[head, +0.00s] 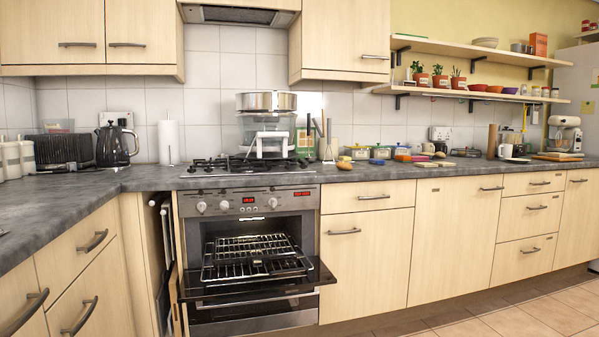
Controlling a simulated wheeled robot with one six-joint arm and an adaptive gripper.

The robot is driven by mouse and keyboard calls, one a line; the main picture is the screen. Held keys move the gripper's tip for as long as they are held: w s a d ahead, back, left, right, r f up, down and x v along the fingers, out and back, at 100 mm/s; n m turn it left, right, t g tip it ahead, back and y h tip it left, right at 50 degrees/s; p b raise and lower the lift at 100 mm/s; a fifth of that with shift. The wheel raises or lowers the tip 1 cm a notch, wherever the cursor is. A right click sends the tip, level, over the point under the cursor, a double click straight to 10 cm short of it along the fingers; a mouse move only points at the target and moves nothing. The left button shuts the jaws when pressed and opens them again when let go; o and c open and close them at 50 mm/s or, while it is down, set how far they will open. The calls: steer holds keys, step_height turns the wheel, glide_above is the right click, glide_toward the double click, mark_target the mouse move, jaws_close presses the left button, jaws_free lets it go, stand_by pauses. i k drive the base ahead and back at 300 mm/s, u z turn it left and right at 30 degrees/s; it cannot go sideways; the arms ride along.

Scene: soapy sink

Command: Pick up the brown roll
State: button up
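An upright brown cylinder (492,141), which looks like the brown roll, stands on the grey countertop to the right of the stove, near the back wall. A small brownish-yellow item (344,164) lies on the counter just right of the stove; it is too small to tell what it is. My gripper is not in view.
The oven door (255,285) hangs open below the hob, with racks pulled out. A white cup (505,150) stands just right of the brown cylinder. Several coloured containers (381,152) crowd the counter to its left. A wall shelf (470,92) runs above.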

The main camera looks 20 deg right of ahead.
mark_target(343, 165)
steer(key=u, duration=0.25)
steer(key=k, duration=0.45)
steer(key=z, duration=0.9)
steer(key=i, duration=0.8)
steer(key=z, duration=0.55)
steer(key=i, duration=0.8)
steer(key=u, duration=0.3)
